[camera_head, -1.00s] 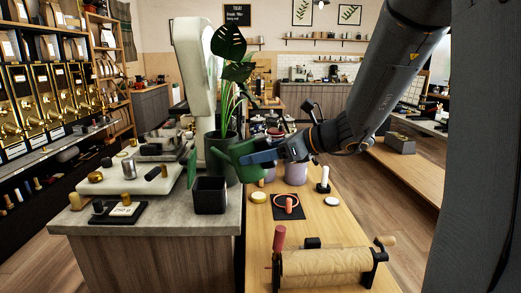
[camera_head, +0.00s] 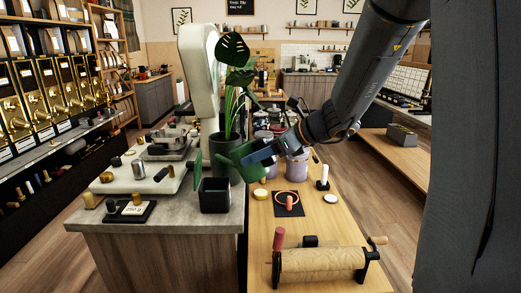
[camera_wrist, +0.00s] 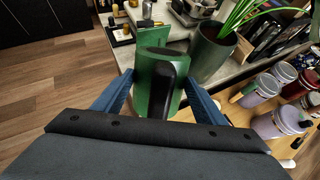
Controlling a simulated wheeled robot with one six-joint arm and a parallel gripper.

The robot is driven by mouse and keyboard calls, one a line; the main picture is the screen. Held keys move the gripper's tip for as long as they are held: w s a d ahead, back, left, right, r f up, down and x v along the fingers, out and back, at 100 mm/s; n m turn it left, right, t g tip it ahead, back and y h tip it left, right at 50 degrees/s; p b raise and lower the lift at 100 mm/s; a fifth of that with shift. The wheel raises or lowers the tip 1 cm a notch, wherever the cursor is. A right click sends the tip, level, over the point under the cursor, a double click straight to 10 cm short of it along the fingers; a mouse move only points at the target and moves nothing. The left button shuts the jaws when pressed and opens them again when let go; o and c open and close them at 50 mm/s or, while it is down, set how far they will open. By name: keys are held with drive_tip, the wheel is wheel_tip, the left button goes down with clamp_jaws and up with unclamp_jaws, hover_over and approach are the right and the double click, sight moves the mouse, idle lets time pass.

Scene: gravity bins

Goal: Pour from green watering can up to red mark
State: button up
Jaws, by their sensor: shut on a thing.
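The green watering can (camera_head: 243,162) is held in my gripper (camera_head: 262,157), in front of the potted plant and above the seam between the grey counter and the wooden table. In the wrist view, the can (camera_wrist: 150,98) with its dark handle (camera_wrist: 166,85) sits between my blue fingers (camera_wrist: 160,92), shut on it. It leans a little to the left in the head view. A black square open container (camera_head: 215,195) stands on the grey counter below and left of the can; its inside looks dark. I cannot make out a red mark on it.
A dark plant pot (camera_head: 226,150) stands close behind the can. A pale scale column (camera_head: 200,85) rises behind it. Lidded jars (camera_head: 297,168) stand to the right. A black square with a red ring (camera_head: 289,205) and a paper roll (camera_head: 322,264) lie on the table.

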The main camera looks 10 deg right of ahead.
sight(253, 141)
drive_tip(key=shift+w+a+r+g+h+p, duration=0.15)
drive_tip(key=shift+r+g+h+p, duration=0.35)
drive_tip(key=shift+p, duration=1.6)
drive_tip(key=shift+w+a+r+g+h+p, duration=0.25)
drive_tip(key=shift+r+p, duration=0.4)
drive_tip(key=shift+p, duration=1.4)
drive_tip(key=shift+s+d+f, duration=0.1)
drive_tip(key=shift+f, duration=0.05)
drive_tip(key=shift+a+r+h+p, duration=0.25)
drive_tip(key=shift+r+h+p, duration=0.1)
drive_tip(key=shift+p, duration=0.8)
idle(1.6)
drive_tip(key=shift+w+a+r+g+h, duration=0.2)
drive_tip(key=shift+w+r+g+h, duration=0.1)
drive_tip(key=shift+w+g, duration=0.15)
idle(0.5)
